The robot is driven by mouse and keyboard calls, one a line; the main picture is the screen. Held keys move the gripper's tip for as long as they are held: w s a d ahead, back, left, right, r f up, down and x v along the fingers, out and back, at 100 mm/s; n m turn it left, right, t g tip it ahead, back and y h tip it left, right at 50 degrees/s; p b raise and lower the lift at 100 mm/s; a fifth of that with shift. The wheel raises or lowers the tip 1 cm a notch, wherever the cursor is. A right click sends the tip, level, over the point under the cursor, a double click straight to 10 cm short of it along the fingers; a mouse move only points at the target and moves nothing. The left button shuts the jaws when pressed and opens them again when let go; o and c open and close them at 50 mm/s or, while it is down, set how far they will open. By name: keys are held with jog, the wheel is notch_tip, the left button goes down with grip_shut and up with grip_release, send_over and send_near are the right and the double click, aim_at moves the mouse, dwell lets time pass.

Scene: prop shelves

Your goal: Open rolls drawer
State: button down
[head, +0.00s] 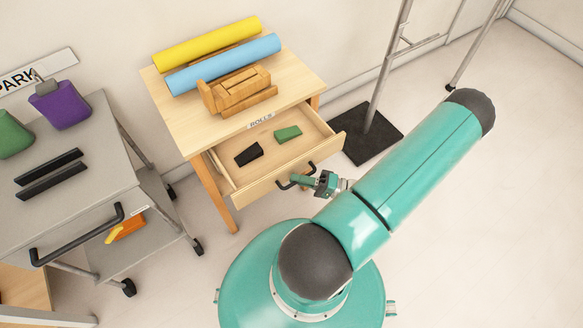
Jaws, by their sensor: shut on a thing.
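The rolls drawer (291,178) is a light wooden drawer under a small wooden table (198,118) with a "ROLLS" label. It is pulled well out, and its inside shows. A black object (249,154) and a green object (288,134) lie in it. The drawer has a black bar handle (284,185) on its front. My gripper (312,177) is at the right part of this handle and shut on it. The fingertips are small in this view and partly hidden by the gripper's body.
A yellow roll (206,44), a blue roll (223,65) and a wooden block piece (238,91) lie on the table. A grey cart (88,205) stands at left with a purple item (62,106). A metal stand (372,133) is at right. Floor beyond my arm is clear.

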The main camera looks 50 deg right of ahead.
jog(key=shift+s, duration=0.45)
jog(key=c, duration=1.5)
grip_release()
jog(key=shift+a, duration=0.1)
jog(key=v, duration=1.4)
jog(key=shift+w, duration=0.1)
